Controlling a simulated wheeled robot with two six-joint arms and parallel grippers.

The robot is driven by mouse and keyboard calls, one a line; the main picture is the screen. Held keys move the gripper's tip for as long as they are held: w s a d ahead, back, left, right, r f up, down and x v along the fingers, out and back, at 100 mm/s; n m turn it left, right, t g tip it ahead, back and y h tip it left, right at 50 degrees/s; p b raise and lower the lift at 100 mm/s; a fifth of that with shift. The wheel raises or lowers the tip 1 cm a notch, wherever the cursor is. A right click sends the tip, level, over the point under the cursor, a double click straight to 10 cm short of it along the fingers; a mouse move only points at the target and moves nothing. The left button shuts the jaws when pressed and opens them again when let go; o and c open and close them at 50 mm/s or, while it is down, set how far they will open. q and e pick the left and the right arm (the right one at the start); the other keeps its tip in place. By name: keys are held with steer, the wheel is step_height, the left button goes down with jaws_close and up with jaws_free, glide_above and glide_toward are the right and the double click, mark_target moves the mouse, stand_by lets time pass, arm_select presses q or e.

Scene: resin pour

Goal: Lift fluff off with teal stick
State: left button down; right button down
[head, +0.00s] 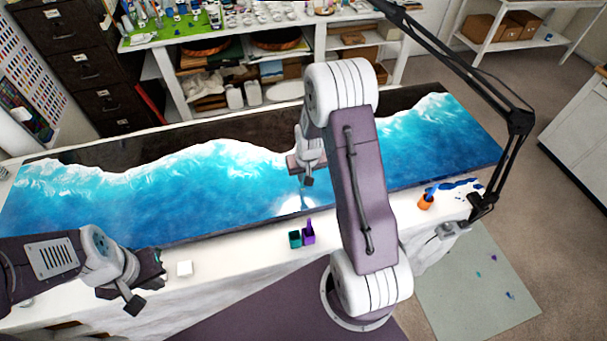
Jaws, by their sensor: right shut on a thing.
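My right gripper (306,172) is shut and hangs over the blue and white resin wave panel (225,190), near its middle. The fluff cannot be made out on the glossy resin. My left gripper (140,285) is at the lower left, in front of the panel and away from it; whether its jaws are open is unclear.
A purple cup (309,237) with a purple stick stands beside the teal cup. An orange cup (426,202) with a blue stick stands at right, near blue smears. A black lamp arm (470,75) reaches over the right side.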

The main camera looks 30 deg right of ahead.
arm_select(q)
steer(key=shift+d, duration=0.1)
arm_select(e)
steer(key=shift+d, duration=0.1)
stand_by(0.4)
arm_select(q)
steer(key=shift+d, duration=0.2)
arm_select(e)
steer(key=shift+d+f, duration=0.2)
steer(key=shift+f, duration=0.05)
arm_select(q)
steer(key=shift+a+f, duration=0.15)
steer(key=shift+f, duration=0.05)
arm_select(e)
steer(key=shift+a, duration=0.15)
arm_select(q)
steer(key=shift+f+b, duration=0.15)
steer(key=shift+b, duration=0.15)
arm_select(e)
steer(key=shift+f, duration=0.3)
